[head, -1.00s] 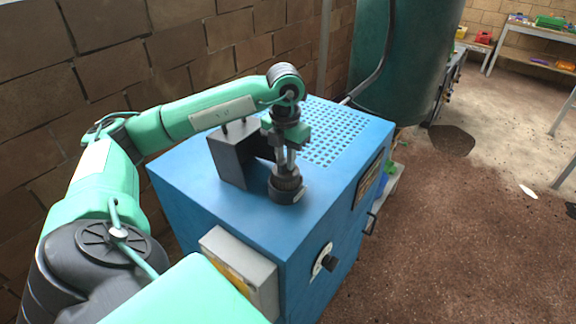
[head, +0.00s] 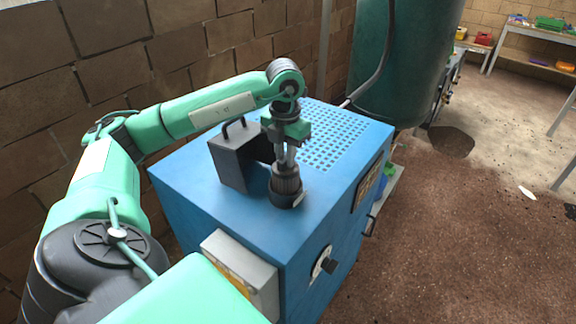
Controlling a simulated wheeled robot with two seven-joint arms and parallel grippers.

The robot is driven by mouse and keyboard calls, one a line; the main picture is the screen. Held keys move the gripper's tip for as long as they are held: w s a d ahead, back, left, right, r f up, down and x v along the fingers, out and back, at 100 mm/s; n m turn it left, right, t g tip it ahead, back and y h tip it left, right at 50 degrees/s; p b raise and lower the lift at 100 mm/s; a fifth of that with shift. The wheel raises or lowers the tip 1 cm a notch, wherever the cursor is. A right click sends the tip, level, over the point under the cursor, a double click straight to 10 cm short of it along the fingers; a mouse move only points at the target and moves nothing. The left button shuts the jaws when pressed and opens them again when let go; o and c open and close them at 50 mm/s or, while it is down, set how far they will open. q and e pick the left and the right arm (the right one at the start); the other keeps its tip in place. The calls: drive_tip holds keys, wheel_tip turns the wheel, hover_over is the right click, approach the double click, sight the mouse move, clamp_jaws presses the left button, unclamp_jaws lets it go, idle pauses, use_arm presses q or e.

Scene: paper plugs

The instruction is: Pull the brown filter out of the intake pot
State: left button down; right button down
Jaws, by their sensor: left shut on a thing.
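The intake pot (head: 286,200) is a short, dark round cup on top of the blue machine, towards its front. A dark brown ribbed filter (head: 286,179) stands upright in its mouth, with its upper part showing above the rim. The lower part is hidden inside the pot. My left gripper (head: 286,162) points straight down from above and is shut on the top of the filter. My right gripper is not in view.
The blue machine (head: 207,200) has a grey box with a handle (head: 230,163) just left of the pot and a perforated panel (head: 335,138) behind. A grey switch box (head: 240,262) is on its front. A green tank (head: 410,60) stands behind. Brick wall is at left.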

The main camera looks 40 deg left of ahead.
use_arm(q)
drive_tip(key=shift+r+p, duration=0.6)
drive_tip(key=shift+r, duration=0.45)
drive_tip(key=shift+r, duration=0.1)
drive_tip(key=shift+r+p, duration=0.95)
drive_tip(key=shift+r, duration=0.5)
drive_tip(key=shift+s+f, duration=0.1)
